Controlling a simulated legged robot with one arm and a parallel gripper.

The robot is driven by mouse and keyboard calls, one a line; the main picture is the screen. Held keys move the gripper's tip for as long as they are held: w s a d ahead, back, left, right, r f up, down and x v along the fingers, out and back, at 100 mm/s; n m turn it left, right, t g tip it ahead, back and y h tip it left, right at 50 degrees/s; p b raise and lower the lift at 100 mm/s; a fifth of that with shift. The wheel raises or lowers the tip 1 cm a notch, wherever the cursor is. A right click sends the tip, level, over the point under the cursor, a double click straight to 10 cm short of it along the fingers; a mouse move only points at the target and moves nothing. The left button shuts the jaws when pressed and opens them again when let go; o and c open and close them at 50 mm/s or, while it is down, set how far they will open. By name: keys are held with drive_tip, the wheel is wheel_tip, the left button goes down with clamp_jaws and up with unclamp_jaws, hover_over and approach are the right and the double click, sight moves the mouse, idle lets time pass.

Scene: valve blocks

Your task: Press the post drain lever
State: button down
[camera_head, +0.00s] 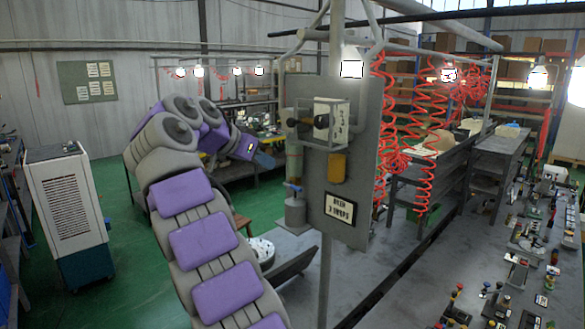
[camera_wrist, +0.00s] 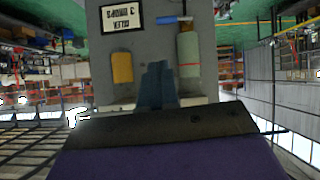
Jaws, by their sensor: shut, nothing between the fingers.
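The post (camera_head: 318,215) is a grey panel on a pole in the middle of the head view. A small blue lever (camera_head: 292,187), probably the drain lever, sits below a greenish cylinder (camera_head: 295,160) on the panel's left side. In the wrist view my gripper (camera_wrist: 158,68) is shut and empty, and a gap to the lever shows.
A bench with several small parts (camera_head: 520,260) stands at far right. Green floor is open at left.

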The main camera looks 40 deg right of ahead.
drive_tip(key=shift+d+r+m, duration=0.3)
drive_tip(key=shift+r+m, duration=0.2)
drive_tip(key=shift+r, duration=0.1)
drive_tip(key=b, duration=0.1)
approach(293, 182)
drive_tip(key=shift+s+d+f, duration=0.45)
drive_tip(key=shift+s+d, duration=0.2)
drive_tip(key=shift+s, duration=0.15)
drive_tip(key=shift+s+d+f, duration=0.45)
drive_tip(key=shift+s+d, duration=0.15)
drive_tip(key=shift+s, duration=0.2)
drive_tip(key=shift+s+d+f, duration=0.45)
drive_tip(key=shift+s+d, duration=0.2)
drive_tip(key=shift+s, duration=0.2)
